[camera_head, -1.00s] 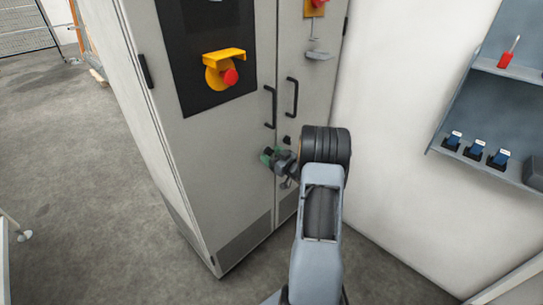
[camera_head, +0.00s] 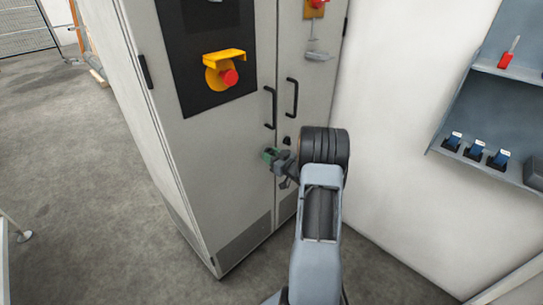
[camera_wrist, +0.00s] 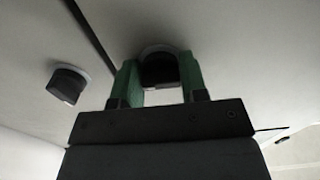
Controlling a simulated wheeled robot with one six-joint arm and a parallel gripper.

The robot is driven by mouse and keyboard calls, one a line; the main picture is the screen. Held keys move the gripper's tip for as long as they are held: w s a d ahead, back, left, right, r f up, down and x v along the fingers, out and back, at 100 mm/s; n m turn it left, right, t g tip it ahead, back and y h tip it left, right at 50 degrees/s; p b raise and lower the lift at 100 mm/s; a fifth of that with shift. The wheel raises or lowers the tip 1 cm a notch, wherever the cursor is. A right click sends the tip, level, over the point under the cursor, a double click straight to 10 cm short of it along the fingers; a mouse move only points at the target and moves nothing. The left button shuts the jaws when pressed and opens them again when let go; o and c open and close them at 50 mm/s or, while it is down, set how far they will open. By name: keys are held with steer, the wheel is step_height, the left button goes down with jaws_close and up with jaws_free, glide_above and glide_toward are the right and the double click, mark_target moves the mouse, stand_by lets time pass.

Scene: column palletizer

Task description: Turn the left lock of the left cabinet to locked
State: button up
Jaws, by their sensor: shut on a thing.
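The left cabinet (camera_head: 215,175) is a tall pale-grey two-door cabinet. My gripper (camera_head: 268,156) is at its left door, beside the seam between the doors. In the wrist view, the green fingers of my gripper (camera_wrist: 159,82) are shut on the left lock (camera_wrist: 158,68), a black knob in a pale round collar, with one finger on each side. My gripper hides this lock in the head view. The right lock (camera_head: 288,141) is a small black knob on the right door, and it also shows in the wrist view (camera_wrist: 66,83), free of my gripper.
Two black door handles (camera_head: 270,107) stand above the locks. A red stop button (camera_head: 230,77) with a yellow guard is higher on the left door. A wall shelf (camera_head: 485,160) with small blue items is at the right. The floor at the left is mostly clear.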

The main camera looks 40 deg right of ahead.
steer(key=shift+b, duration=0.3)
steer(key=n+b, duration=0.3)
steer(key=shift+d+f, duration=0.1)
steer(key=shift+f, duration=0.15)
steer(key=n+b, duration=0.5)
steer(key=b, duration=0.1)
steer(key=shift+n+b, duration=0.3)
steer(key=n+b, duration=0.4)
steer(key=b, duration=0.1)
steer(key=shift+d+r, duration=0.1)
steer(key=n+b, duration=0.3)
steer(key=shift+r, duration=0.15)
steer(key=shift+r+n+b, duration=0.15)
steer(key=shift+n+b, duration=0.7)
steer(key=shift+n, duration=0.15)
steer(key=shift+r, duration=0.1)
